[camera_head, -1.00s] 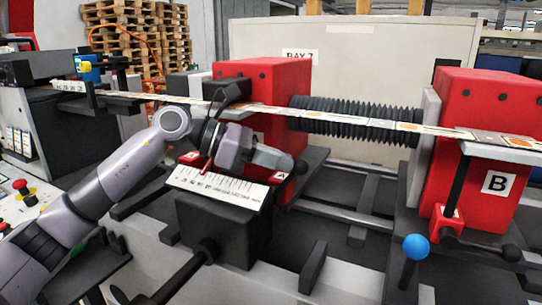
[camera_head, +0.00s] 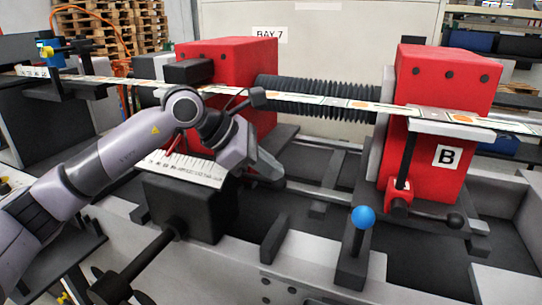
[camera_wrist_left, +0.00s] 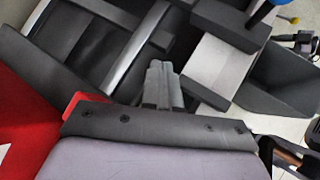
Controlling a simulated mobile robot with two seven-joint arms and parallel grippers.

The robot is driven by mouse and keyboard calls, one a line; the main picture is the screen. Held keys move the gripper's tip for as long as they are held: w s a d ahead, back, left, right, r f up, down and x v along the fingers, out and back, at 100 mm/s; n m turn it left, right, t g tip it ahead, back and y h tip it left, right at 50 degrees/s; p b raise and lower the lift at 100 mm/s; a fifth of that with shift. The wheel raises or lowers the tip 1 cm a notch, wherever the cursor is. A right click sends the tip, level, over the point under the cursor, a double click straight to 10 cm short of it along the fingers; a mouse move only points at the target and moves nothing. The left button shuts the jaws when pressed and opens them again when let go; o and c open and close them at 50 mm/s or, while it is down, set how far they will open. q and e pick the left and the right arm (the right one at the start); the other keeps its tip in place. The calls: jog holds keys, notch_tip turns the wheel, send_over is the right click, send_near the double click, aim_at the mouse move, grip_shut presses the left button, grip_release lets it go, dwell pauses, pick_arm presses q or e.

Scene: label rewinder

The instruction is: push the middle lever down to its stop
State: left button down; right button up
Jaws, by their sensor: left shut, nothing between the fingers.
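My left gripper (camera_head: 272,174) is shut and empty, pointing down and right in front of the left red block (camera_head: 240,65). It also shows shut in the wrist view (camera_wrist_left: 160,84), above the dark rails. A black-knobbed lever (camera_head: 455,220) lies nearly level at the foot of the right red block (camera_head: 455,75). I cannot tell which lever is the middle one. My right gripper is out of view.
A printed label web (camera_head: 345,102) runs across both blocks, above my gripper. Black bellows (camera_head: 315,95) span the blocks. A black housing with a white scale (camera_head: 190,168) stands left of the gripper. Open rails (camera_head: 300,190) lie between the gripper and the blue-ball lever.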

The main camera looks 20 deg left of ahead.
pick_arm(q)
jog(key=shift+d+f+y, duration=0.2)
jog(key=shift+f+y, duration=0.2)
jog(key=shift+y, duration=0.1)
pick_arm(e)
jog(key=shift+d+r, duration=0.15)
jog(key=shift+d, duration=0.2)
pick_arm(q)
jog(key=shift+f, duration=0.15)
